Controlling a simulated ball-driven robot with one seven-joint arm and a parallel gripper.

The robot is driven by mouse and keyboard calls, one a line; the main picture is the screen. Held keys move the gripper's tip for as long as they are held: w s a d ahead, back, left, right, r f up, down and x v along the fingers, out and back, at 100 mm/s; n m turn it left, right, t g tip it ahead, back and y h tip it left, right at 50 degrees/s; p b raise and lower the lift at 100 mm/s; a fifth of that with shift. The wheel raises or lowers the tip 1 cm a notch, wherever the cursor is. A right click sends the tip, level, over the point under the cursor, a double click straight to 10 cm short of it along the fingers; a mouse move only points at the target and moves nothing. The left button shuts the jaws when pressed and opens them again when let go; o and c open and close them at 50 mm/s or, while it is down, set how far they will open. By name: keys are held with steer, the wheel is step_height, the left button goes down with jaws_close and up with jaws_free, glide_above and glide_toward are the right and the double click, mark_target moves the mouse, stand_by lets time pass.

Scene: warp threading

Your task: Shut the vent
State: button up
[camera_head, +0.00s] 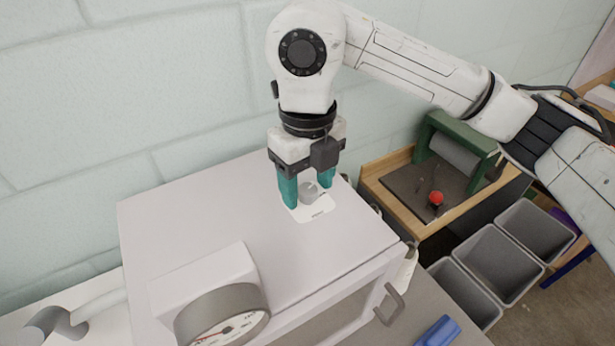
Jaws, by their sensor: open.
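The vent control appears as a small grey knob (309,191) on a white label plate (318,209) on top of the pale cabinet (190,208). My gripper (308,196) points down over the knob, with its teal fingers open on either side of it. Whether the fingers touch the knob is not clear. The writing on the plate is too small to read.
A round dial gauge (226,318) stands at the cabinet's front left. To the right are a green roller device (455,150) on a wooden bench, a red-topped knob (436,198), grey bins (497,262) and a blue object (438,332). A block wall stands behind.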

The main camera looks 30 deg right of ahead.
steer(key=c, duration=1)
steer(key=shift+c, duration=0.2)
